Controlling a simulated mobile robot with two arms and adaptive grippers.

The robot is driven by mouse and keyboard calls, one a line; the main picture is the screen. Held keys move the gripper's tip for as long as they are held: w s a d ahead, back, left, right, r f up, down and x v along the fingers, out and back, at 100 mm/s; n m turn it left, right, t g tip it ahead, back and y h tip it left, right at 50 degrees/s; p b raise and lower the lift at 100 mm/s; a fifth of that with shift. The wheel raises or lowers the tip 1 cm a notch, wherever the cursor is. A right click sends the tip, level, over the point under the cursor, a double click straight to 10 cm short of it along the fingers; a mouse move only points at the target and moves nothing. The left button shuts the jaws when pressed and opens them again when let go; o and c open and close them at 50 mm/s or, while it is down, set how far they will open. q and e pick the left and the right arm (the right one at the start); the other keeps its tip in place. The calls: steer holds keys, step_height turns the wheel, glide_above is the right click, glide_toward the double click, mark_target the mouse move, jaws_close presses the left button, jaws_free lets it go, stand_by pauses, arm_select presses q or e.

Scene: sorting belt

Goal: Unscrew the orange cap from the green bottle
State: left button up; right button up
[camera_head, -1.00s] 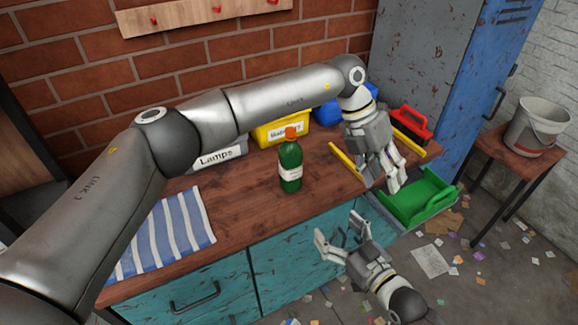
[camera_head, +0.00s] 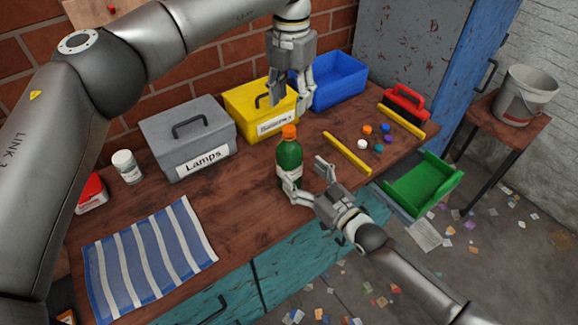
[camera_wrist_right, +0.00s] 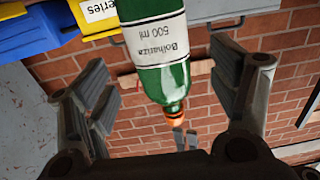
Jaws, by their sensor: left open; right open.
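The green bottle (camera_head: 288,163) stands upright on the wooden bench near its front edge, with the orange cap (camera_head: 289,131) on top. My left gripper (camera_head: 302,99) is open and points down, above and just behind the cap in the head view. My right gripper (camera_head: 307,181) is open at the bottle's lower right side. In the right wrist view the bottle (camera_wrist_right: 163,72) appears upside down between the spread right fingers, with gaps on both sides. The cap (camera_wrist_right: 174,116) shows below it there, with two grey fingertips close by.
Behind the bottle stand a grey Lamps box (camera_head: 187,140), a yellow box (camera_head: 262,108) and a blue bin (camera_head: 338,80). A yellow strip (camera_head: 347,154), small coloured caps and a red brush (camera_head: 405,104) lie to the right. A striped cloth (camera_head: 150,258) lies front left.

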mark_target(297, 169)
arm_select(q)
steer(key=shift+w+a+f, duration=0.2)
steer(key=shift+w+a, duration=0.1)
steer(key=shift+w, duration=0.05)
arm_select(e)
steer(key=x, duration=0.5)
steer(key=shift+f, duration=0.15)
arm_select(q)
steer(key=shift+s+d+r, duration=0.1)
steer(key=shift+s+d, duration=0.05)
steer(key=shift+s, duration=0.05)
arm_select(e)
steer(key=shift+w+a, duration=0.35)
steer(key=shift+w, duration=0.05)
arm_select(q)
steer(key=shift+w, duration=0.1)
arm_select(e)
steer(key=shift+w, duration=0.1)
